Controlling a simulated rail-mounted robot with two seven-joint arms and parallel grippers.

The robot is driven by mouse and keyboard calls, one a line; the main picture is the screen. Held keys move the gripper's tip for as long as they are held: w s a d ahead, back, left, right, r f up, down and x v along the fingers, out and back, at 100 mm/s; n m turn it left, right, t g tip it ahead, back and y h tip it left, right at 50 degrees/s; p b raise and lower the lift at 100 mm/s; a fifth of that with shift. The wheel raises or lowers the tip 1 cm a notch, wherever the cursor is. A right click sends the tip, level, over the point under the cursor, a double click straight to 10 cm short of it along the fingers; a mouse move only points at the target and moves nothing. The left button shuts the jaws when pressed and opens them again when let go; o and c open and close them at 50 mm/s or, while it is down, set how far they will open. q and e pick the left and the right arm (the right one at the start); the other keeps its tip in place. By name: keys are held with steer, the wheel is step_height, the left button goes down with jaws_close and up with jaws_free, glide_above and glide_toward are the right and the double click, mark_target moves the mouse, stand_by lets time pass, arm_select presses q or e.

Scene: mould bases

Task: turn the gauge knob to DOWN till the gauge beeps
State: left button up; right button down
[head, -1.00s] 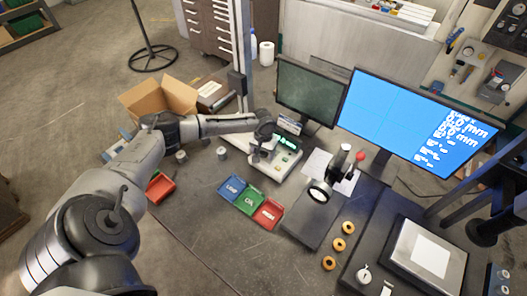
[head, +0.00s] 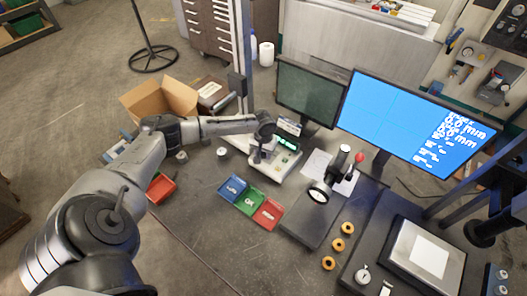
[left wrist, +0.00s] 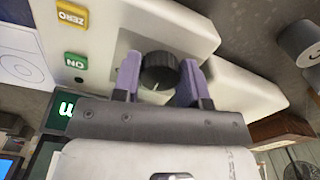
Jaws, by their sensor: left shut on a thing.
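The gauge (head: 285,168) is a white bench unit with a lit green display (head: 287,144), left of the middle of the bench in the head view. In the left wrist view its white housing (left wrist: 200,30) carries a yellow ZERO button (left wrist: 72,14), a green ON button (left wrist: 75,61) and a dark round knob (left wrist: 158,72). My left gripper (left wrist: 160,84) has its two purple fingers on either side of the knob, shut on it. In the head view the left gripper (head: 258,156) is at the gauge and hides the knob. No DOWN marking is legible. My right gripper does not show.
Blue (head: 232,188), green (head: 249,202) and red (head: 268,214) trays sit in front of the gauge. Monitors (head: 307,92) stand behind it. A black plate with a lamp-like stand (head: 319,190) is to the right. An open cardboard box (head: 160,98) lies at the back left.

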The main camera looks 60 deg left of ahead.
arm_select(q)
steer(key=n+p, duration=0.1)
steer(key=p, duration=0.1)
steer(key=n+p, duration=0.3)
steer(key=p, duration=0.1)
steer(key=shift+d+r, duration=0.1)
steer(key=shift+r, duration=0.15)
steer(key=shift+n+p, duration=1.1)
steer(key=shift+p, duration=0.15)
steer(key=shift+f+n+p, duration=0.2)
steer(key=shift+n+p, duration=0.4)
steer(key=shift+n, duration=0.1)
steer(key=o, duration=0.9)
steer(key=shift+r, duration=0.4)
step_height(320, 180, up, 13)
